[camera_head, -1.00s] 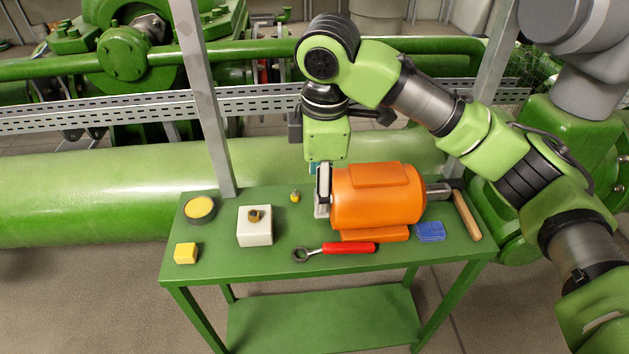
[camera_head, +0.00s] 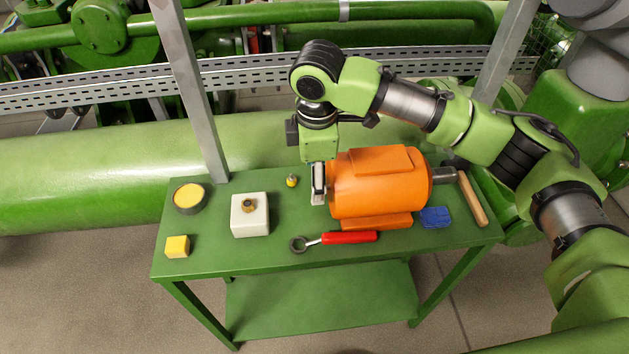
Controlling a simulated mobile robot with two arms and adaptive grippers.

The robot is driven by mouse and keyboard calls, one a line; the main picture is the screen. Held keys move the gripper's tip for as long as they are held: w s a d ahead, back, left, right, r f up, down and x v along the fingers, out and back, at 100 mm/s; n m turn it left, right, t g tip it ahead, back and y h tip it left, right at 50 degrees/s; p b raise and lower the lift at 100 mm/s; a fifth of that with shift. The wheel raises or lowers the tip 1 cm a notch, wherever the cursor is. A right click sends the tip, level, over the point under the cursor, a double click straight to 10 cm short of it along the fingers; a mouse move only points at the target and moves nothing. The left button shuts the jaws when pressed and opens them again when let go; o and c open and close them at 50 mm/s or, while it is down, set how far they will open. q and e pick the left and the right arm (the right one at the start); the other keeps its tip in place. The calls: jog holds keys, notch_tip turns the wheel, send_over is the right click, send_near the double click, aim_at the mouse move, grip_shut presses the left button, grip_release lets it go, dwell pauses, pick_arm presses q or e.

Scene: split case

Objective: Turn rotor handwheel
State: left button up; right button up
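An orange motor (camera_head: 380,185) lies on its side on the green table (camera_head: 270,250), with a grey shaft (camera_head: 443,175) sticking out of its right end. My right gripper (camera_head: 318,198) points down at the motor's left end, close against it. Its fingers look narrow and pale from here. I cannot tell whether they are open or shut, or whether they touch anything. No handwheel can be made out clearly; the motor's left end is partly hidden by the gripper. My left gripper is not in view.
On the table are a white block with a brass nut (camera_head: 250,215), a round yellow tin (camera_head: 189,198), a yellow cube (camera_head: 177,246), a small yellow-tipped piece (camera_head: 292,181), a red-handled wrench (camera_head: 348,238), a blue block (camera_head: 435,217) and a wooden-handled hammer (camera_head: 472,198). Grey posts stand behind.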

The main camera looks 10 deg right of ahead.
notch_tip(320, 180, down, 3)
jog(key=shift+w+r, duration=0.1)
jog(key=shift+f, duration=0.25)
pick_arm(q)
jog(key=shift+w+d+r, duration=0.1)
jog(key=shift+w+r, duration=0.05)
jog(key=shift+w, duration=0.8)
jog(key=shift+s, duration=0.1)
